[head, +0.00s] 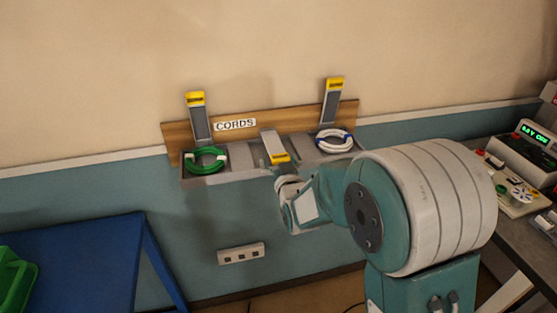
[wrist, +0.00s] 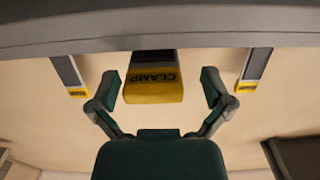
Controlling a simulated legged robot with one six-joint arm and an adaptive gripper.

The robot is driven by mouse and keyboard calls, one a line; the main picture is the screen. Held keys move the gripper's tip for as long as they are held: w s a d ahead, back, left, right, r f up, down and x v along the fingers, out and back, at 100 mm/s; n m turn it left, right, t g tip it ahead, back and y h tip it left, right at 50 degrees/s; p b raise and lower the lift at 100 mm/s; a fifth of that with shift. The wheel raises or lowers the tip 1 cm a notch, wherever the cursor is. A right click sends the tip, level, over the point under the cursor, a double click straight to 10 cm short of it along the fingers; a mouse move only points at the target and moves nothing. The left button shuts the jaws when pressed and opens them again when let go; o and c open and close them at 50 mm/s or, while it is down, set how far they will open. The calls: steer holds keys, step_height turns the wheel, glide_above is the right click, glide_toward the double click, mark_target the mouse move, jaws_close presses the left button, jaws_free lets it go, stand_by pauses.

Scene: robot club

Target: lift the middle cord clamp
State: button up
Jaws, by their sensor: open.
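The middle cord clamp (head: 274,146) is a grey bar with a yellow end, tilted down and forward over the middle of the cord rack. It shows large in the wrist view (wrist: 152,85), with "CLAMP" on its yellow end. My gripper (wrist: 157,85) is open, with one finger on each side of that yellow end and a visible gap on both sides. Whether the clamp is between the fingers in depth is hard to tell. In the head view my wrist is just below the clamp, and the fingers are mostly hidden. The left clamp (head: 199,117) and right clamp (head: 332,100) stand raised.
A green cord coil (head: 206,160) lies in the left of the grey tray and a white-and-blue coil (head: 334,140) in the right. A "CORDS" label (head: 235,125) marks the wooden board. A wall socket (head: 241,253) is below. A blue table stands left, a cluttered bench right.

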steer(key=shift+d, duration=0.1)
steer(key=c, duration=0.8)
steer(key=shift+d, duration=0.3)
steer(key=c, duration=0.5)
steer(key=shift+a+r, duration=0.15)
steer(key=shift+r, duration=0.05)
